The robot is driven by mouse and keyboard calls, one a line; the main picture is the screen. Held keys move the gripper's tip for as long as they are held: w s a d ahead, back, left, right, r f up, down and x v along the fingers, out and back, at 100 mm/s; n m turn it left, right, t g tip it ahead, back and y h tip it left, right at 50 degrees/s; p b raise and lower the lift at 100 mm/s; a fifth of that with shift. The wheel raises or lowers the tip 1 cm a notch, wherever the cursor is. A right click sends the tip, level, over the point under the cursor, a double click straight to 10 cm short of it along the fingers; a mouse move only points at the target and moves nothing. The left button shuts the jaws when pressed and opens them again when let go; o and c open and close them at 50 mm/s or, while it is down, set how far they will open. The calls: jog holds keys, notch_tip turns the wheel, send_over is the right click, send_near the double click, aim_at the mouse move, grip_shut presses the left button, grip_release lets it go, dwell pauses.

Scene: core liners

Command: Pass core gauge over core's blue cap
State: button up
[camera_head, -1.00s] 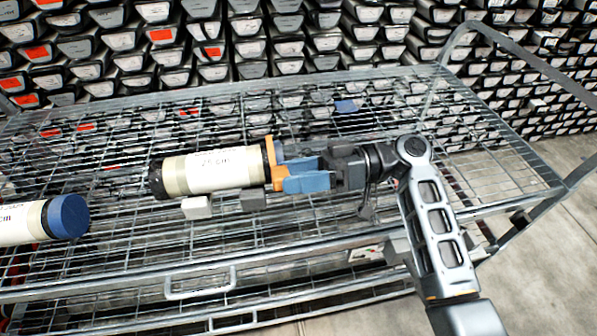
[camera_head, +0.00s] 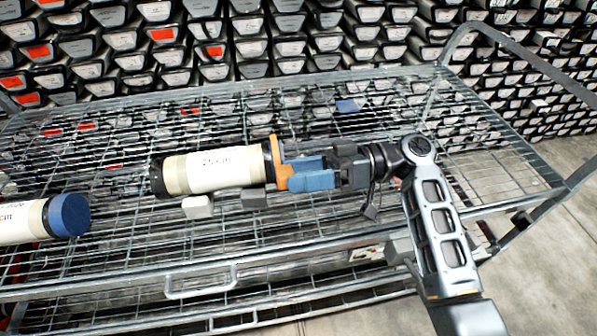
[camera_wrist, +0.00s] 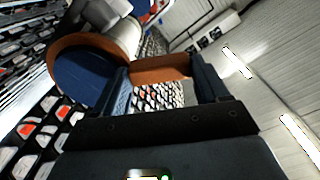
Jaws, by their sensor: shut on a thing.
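The core (camera_head: 215,170) is a pale cylinder marked "25 cm", lying on its side on the wire shelf with its right end toward my gripper. The core gauge (camera_head: 284,177) is orange; its ring stands at the core's right end, just right of a black band. My gripper (camera_head: 293,172), with blue fingers, is shut on the gauge's tab (camera_wrist: 165,68). In the wrist view, the ring's orange rim encircles the blue cap (camera_wrist: 85,78), whose round face shows. In the head view only a sliver of the cap shows right of the ring. Clearance inside the ring is unclear.
Another pale core with a blue cap (camera_head: 69,215) lies at the left. The wire cart shelf (camera_head: 400,215) has raised end rails. Racked core trays (camera_head: 300,45) fill the background.

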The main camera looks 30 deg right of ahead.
jog(key=b+v, duration=0.1)
jog(key=v, duration=0.6)
jog(key=shift+d, duration=0.2)
dwell(1.3)
jog(key=shift+s, duration=0.15)
dwell(0.4)
